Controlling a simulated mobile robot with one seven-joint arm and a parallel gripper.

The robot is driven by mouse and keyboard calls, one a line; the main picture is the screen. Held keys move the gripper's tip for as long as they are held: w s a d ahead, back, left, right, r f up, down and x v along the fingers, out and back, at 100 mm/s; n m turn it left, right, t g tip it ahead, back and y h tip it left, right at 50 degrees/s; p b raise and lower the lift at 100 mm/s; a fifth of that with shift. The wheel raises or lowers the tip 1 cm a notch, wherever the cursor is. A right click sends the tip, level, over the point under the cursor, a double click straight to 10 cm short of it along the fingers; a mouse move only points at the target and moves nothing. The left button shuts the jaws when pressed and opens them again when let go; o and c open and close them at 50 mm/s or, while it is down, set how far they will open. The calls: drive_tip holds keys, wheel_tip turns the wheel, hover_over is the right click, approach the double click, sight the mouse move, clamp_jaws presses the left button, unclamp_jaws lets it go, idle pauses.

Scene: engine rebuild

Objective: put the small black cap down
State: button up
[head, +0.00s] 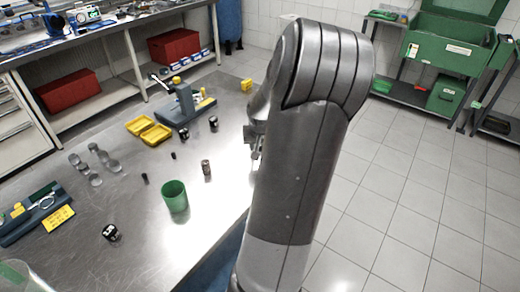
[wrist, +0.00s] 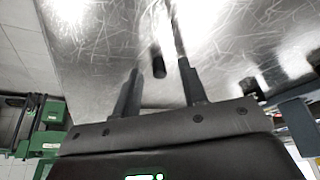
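My gripper (wrist: 160,80) shows in the wrist view with its two dark fingers apart and a gap between them. A small black cap (wrist: 159,64) shows between and just past the fingertips, with clear space on both sides. It seems to stand on the shiny metal table (wrist: 105,45); I cannot tell its exact height. In the head view my gripper (head: 256,141) is over the right part of the table, partly hidden by my arm, and no cap shows at it. Other small black pieces (head: 144,178) (head: 173,155) stand on the table.
A green cup (head: 174,196), a brown cylinder (head: 206,167), yellow trays (head: 149,130) and a blue-grey stand (head: 184,103) are on the table. A black cylinder (head: 110,232) and several metal pieces (head: 95,179) stand left. Bare metal lies between them.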

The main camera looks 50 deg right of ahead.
clamp_jaws()
idle(0.5)
